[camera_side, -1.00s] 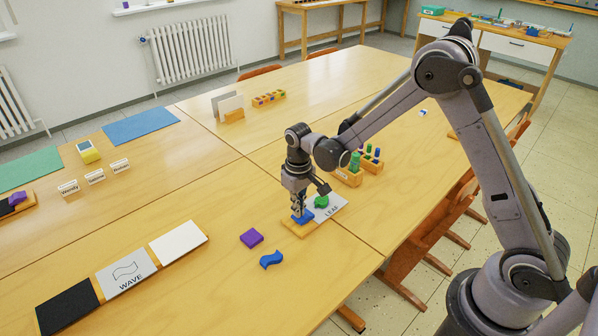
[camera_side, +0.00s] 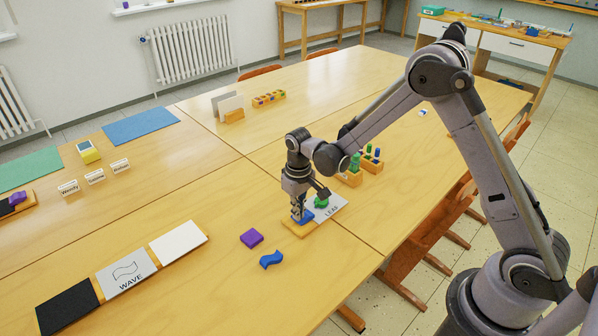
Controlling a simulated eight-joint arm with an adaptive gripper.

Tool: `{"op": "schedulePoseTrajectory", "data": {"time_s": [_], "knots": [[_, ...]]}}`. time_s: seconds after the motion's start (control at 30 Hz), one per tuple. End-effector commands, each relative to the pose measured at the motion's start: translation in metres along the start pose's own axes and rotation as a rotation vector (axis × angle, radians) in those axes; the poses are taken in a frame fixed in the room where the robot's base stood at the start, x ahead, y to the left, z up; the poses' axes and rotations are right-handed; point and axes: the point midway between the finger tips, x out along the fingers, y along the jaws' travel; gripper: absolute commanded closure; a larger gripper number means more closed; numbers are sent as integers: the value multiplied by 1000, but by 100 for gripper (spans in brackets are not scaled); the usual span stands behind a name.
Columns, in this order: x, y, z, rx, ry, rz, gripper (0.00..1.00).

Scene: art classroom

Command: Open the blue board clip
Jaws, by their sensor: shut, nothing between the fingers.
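The blue board clip (camera_side: 306,217) sits on the left end of a small wooden board (camera_side: 293,227). The board carries a grey card (camera_side: 329,208) marked LEAF, with a green piece (camera_side: 321,201) on it. My gripper (camera_side: 298,213) points down at the clip, with its fingertips at the clip's top. The fingers are shut with nothing between them. They hide part of the clip, and I cannot tell whether the clip is open.
A WAVE card (camera_side: 126,273) lies between black and white panels at front left. Wooden holders with coloured pegs (camera_side: 371,160) stand behind right.

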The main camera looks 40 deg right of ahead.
Motion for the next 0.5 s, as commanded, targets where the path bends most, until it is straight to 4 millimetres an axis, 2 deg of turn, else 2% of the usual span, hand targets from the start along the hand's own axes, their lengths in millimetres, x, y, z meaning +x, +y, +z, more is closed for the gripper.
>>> {"op": "schedulePoseTrajectory", "data": {"time_s": [0.27, 0.5], "knots": [[1, 0, 0, 0, 0, 0, 100], [-13, 0, 0, 0, 0, 0, 100]]}}
